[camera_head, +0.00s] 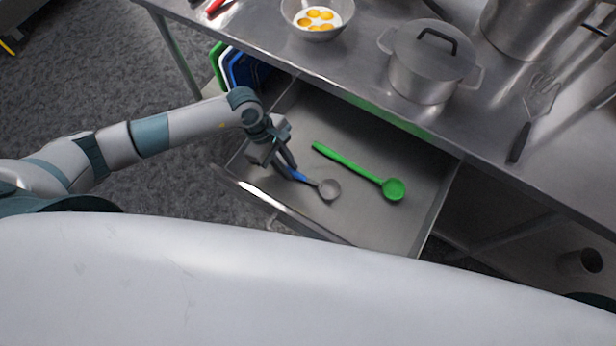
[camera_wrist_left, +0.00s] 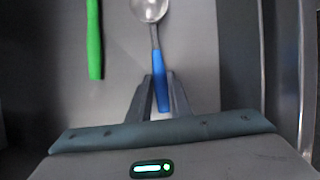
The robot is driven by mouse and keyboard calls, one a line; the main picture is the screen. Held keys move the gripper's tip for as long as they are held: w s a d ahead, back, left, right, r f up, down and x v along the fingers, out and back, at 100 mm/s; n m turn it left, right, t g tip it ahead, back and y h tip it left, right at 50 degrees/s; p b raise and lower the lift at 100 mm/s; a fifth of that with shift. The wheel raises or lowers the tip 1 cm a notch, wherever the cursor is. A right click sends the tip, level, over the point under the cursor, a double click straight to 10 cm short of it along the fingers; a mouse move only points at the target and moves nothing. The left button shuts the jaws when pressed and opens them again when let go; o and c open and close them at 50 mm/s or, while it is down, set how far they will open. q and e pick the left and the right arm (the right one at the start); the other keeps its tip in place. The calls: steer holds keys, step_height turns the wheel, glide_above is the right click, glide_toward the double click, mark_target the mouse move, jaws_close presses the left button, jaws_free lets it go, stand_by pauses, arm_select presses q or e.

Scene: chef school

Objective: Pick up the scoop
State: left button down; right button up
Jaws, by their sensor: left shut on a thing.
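The scoop (camera_head: 329,189) has a round metal bowl and a blue handle. It is over the floor of the open drawer; I cannot tell whether it touches the drawer floor. My left gripper (camera_head: 290,172) reaches down into the drawer and is shut on the blue handle. In the left wrist view the scoop's blue handle (camera_wrist_left: 160,85) lies between the two fingertips (camera_wrist_left: 160,97), with the metal bowl pointing away. My right gripper is not in view.
A green spoon (camera_head: 392,189) lies in the drawer to the right of the scoop. The drawer's front wall (camera_head: 285,207) is close to my gripper. The steel counter (camera_head: 330,70) above holds a lidded pot (camera_head: 428,75), a bowl of yolks (camera_head: 317,32) and a spatula (camera_head: 541,97).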

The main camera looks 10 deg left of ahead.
arm_select(q)
steer(key=shift+r, duration=0.2)
steer(key=shift+r+b, duration=0.5)
step_height(320, 180, up, 2)
steer(key=shift+w+r+b, duration=0.1)
steer(key=shift+r+b, duration=0.05)
steer(key=shift+b, duration=0.55)
steer(key=w+d+r+b, duration=0.4)
steer(key=d+r, duration=0.3)
steer(key=d, duration=0.3)
steer(key=shift+w+d+r+b, duration=0.2)
steer(key=shift+w+d+b, duration=0.1)
steer(key=shift+w+b, duration=0.15)
step_height(320, 180, up, 13)
steer(key=m+g+y, duration=0.3)
steer(key=m+y, duration=0.1)
steer(key=m, duration=1.1)
glide_above(294, 172)
steer(key=w+a, duration=0.3)
steer(key=a, duration=0.6)
steer(key=shift+s+d+f, duration=0.1)
steer(key=shift+s+f, duration=0.1)
